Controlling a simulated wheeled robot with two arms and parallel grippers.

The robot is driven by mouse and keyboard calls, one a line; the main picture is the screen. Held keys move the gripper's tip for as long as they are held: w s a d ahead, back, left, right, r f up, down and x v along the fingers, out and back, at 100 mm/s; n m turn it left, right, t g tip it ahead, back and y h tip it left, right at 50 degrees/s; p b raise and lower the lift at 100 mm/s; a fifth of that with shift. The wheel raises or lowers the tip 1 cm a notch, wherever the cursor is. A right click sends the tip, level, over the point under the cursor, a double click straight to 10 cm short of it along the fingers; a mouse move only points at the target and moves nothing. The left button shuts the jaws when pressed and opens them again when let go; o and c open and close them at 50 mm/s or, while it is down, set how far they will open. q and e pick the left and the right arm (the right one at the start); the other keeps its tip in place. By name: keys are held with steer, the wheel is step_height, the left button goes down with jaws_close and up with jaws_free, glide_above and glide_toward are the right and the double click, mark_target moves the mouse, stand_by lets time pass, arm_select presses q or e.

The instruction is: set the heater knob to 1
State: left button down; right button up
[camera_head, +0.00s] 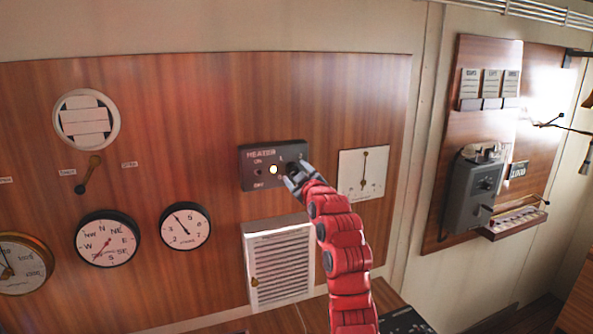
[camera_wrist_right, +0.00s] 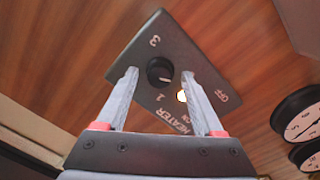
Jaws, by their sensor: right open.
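The dark heater panel (camera_head: 262,180) is fixed to the wood wall in the head view. It also shows in the wrist view (camera_wrist_right: 205,85), seen rotated, with the labels 1, 3, HEATER, ON and OFF readable. Its round black knob (camera_wrist_right: 159,70) sits between the labels 3 and 1. A small pale mark shows on the knob, but its exact setting is hard to tell. A lit lamp (camera_head: 273,170) glows on the panel. My right gripper (camera_head: 291,178) is at the panel's right side. In the wrist view its open fingers (camera_wrist_right: 160,75) stand either side of the knob, with visible gaps.
A white vent (camera_head: 280,268) lies below the panel, and a white lever plate (camera_head: 349,175) is close on the right. Dials (camera_head: 186,227) and a small lever (camera_head: 88,175) are on the left. A grey wall box (camera_head: 470,190) stands farther right.

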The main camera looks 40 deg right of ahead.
jaws_close()
steer(key=shift+f+b, duration=0.2)
steer(key=shift+b, duration=0.4)
steer(key=m+b, duration=0.2)
steer(key=b, duration=0.2)
steer(key=m+b, duration=0.2)
steer(key=b, duration=0.3)
steer(key=shift+f, duration=0.3)
steer(key=m+b, duration=0.2)
steer(key=b, duration=0.2)
steer(key=m+b, duration=0.3)
steer(key=b, duration=0.1)
steer(key=m+b, duration=0.3)
steer(key=b, duration=0.1)
steer(key=shift+r+y, duration=0.3)
steer(key=shift+y, duration=0.1)
steer(key=shift+a+r+m+b, duration=0.1)
steer(key=shift+m+b, duration=0.7)
steer(key=shift+r+m+b, duration=0.1)
steer(key=shift+m+b, duration=0.4)
steer(key=shift+m, duration=0.3)
steer(key=shift+r, duration=0.1)
